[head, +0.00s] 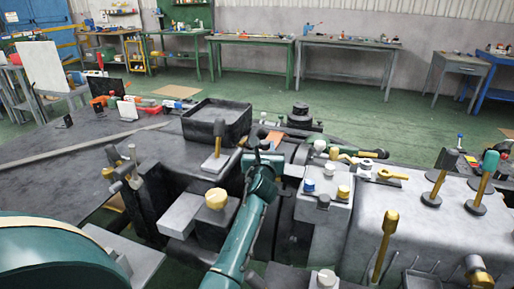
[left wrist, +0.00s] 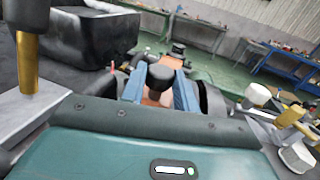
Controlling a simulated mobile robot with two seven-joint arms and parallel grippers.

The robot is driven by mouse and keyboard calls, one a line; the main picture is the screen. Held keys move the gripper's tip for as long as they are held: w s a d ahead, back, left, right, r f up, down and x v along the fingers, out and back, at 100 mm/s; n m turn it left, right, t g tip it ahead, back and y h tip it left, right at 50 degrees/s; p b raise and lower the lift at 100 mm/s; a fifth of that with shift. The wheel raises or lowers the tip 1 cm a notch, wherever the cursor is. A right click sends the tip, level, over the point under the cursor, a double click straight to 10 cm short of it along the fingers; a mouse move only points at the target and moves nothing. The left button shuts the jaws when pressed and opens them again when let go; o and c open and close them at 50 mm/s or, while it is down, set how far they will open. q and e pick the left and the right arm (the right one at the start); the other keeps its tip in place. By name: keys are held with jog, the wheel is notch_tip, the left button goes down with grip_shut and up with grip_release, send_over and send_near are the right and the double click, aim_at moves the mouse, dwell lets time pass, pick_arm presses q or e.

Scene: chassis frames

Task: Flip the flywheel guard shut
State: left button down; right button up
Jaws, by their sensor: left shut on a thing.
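My left gripper (head: 263,150) reaches in over the machine in the head view. In the left wrist view its two blue fingers (left wrist: 158,92) are closed around a dark knob (left wrist: 159,78). An orange-brown surface, which looks like part of the flywheel guard (left wrist: 152,99), shows just below the knob between the fingers. An orange patch shows beyond the gripper in the head view (head: 274,138). A dark round wheel, likely the flywheel (left wrist: 214,104), stands close to the right of the fingers. The gripper hides most of the guard, so its angle is unclear. My right gripper is not in view.
A dark open tray (head: 217,121) sits on the machine left of the gripper. A block with small knobs (head: 325,190) lies to the right. Workbenches (head: 255,42) line the far wall.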

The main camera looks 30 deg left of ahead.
pick_arm(q)
jog(key=shift+d+f, duration=0.1)
jog(key=shift+d, duration=0.15)
jog(key=c, duration=1.1)
grip_release()
jog(key=shift+o, duration=0.2)
jog(key=shift+s+d, duration=0.15)
jog(key=shift+s, duration=0.15)
jog(key=v, duration=1.2)
jog(key=shift+s+p, duration=0.2)
jog(key=shift+p, duration=0.2)
jog(key=shift+d, duration=0.2)
